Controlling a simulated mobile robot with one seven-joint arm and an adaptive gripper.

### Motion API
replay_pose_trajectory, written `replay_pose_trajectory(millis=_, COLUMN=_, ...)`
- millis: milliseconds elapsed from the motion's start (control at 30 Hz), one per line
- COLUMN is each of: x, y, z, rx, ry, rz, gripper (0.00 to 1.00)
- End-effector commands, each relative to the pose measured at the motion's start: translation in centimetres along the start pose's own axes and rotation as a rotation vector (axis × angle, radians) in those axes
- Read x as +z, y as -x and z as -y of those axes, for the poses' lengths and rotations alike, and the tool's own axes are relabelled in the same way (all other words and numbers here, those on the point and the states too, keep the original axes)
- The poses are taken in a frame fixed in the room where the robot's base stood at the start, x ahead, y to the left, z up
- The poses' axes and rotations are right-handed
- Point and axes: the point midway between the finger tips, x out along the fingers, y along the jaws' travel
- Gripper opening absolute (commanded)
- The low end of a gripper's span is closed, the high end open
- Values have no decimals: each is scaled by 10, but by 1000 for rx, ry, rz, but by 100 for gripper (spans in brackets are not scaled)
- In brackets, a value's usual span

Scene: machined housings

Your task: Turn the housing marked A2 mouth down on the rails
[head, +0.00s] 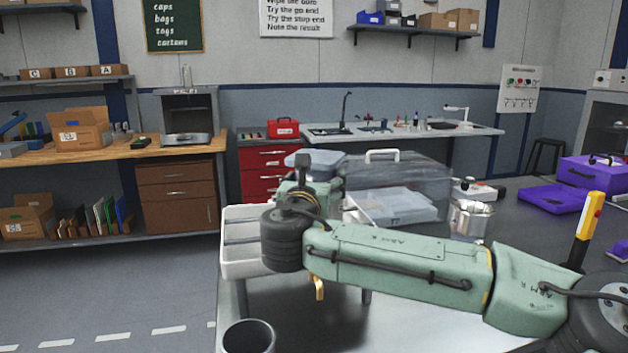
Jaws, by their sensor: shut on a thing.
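My green arm reaches in from the right and bends at a black joint near the middle of the head view. Its far part points away from me, and I cannot make out my gripper or anything in it. No mark A2 is readable on anything. A dark grey open cylinder (248,338) stands mouth up at the bottom edge, partly cut off; I cannot tell whether it is a housing. I cannot make out the rails. A small yellow hooked piece (319,290) shows under my arm; I cannot tell what it belongs to.
A purple case (590,172) and a yellow-topped post (588,217) stand to the right.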

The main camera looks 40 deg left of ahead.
Motion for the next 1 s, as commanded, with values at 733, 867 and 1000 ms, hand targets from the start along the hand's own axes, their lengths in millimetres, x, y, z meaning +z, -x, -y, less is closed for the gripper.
replay_pose_trajectory(millis=733, x=-6, y=0, z=0, rx=1, ry=-1, rz=6, gripper=14)
replay_pose_trajectory(millis=867, x=-9, y=0, z=0, rx=1, ry=-1, rz=6, gripper=14)
replay_pose_trajectory(millis=1000, x=-8, y=0, z=0, rx=1, ry=-1, rz=6, gripper=82)
